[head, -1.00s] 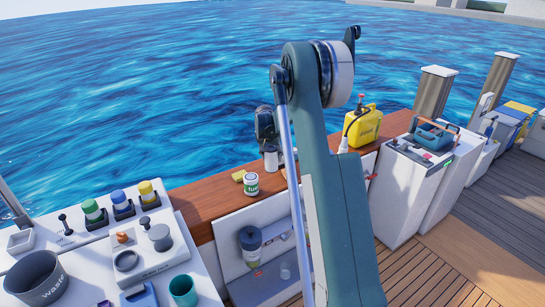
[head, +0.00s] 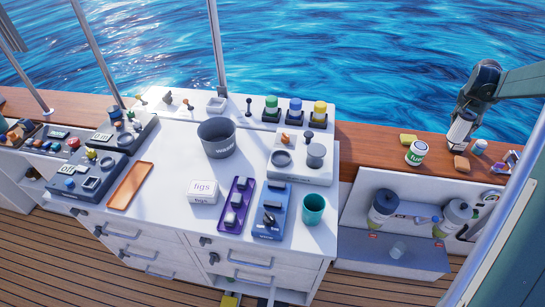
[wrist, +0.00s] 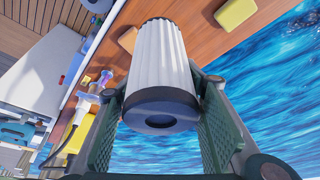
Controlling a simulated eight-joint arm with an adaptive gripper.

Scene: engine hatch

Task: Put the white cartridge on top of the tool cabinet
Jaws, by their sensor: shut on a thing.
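The white cartridge (wrist: 158,60) is ribbed, with a dark round hole in its near end. My gripper (wrist: 160,105) is shut on it, one green padded finger on each side. In the head view the cartridge (head: 460,129) is at the right, below my gripper (head: 464,114), above or close to the wooden ledge. I cannot tell whether it touches the ledge. The white cabinet with drawers (head: 145,240) stands in the middle and left, well to the left of my gripper. Its top (head: 165,185) is partly covered.
On the cabinet top are a dark waste bin (head: 217,139), an orange tray (head: 131,186), a white box (head: 203,191), a purple tray (head: 235,205) and a teal cup (head: 314,209). A labelled jar (head: 416,153) stands near the cartridge. Upright poles (head: 217,45) rise behind the cabinet.

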